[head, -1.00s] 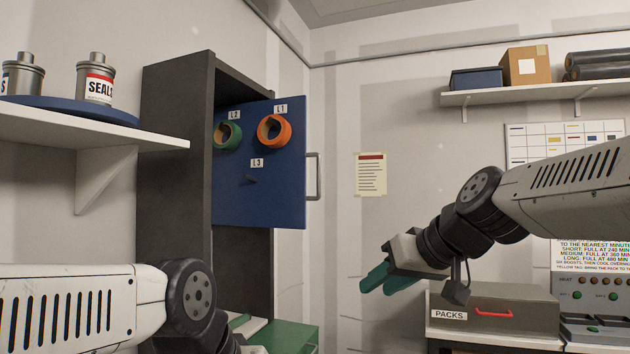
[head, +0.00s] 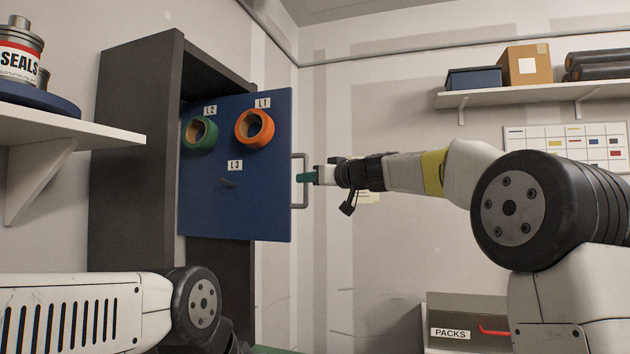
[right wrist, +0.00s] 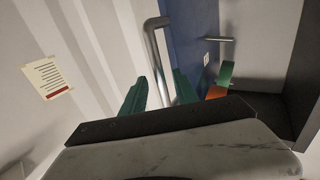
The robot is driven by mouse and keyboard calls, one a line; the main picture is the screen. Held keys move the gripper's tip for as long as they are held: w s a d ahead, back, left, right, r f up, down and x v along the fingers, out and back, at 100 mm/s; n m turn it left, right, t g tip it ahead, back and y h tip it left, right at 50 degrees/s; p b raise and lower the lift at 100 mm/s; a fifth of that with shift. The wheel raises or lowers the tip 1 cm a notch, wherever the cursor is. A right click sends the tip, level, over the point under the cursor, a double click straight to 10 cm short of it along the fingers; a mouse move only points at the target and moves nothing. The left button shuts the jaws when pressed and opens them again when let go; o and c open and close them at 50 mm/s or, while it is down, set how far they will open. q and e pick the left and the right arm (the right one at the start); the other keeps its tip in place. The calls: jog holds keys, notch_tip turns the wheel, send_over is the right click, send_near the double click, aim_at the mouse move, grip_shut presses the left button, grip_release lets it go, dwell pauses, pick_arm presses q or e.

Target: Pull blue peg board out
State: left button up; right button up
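The blue peg board (head: 235,205) stands in the dark grey cabinet, with labels L1, L2 and L3. An orange ring (head: 254,128) hangs at L1 and a green ring (head: 200,134) at L2; L3 has a bare peg. A grey bar handle (head: 299,201) is on the board's right edge. My right gripper (head: 306,177) is at this handle. In the right wrist view, the handle (right wrist: 157,60) runs between the two green fingers (right wrist: 160,95), with gaps showing, so the gripper looks open around it. My left gripper is out of view; its arm is at lower left.
The dark cabinet (head: 135,150) surrounds the board's left side. A white shelf (head: 60,130) with a SEALS can (head: 20,55) stands at left. A PACKS box (head: 465,312) sits at lower right.

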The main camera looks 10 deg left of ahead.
jog(key=shift+x, duration=1.25)
grip_shut()
dwell(0.5)
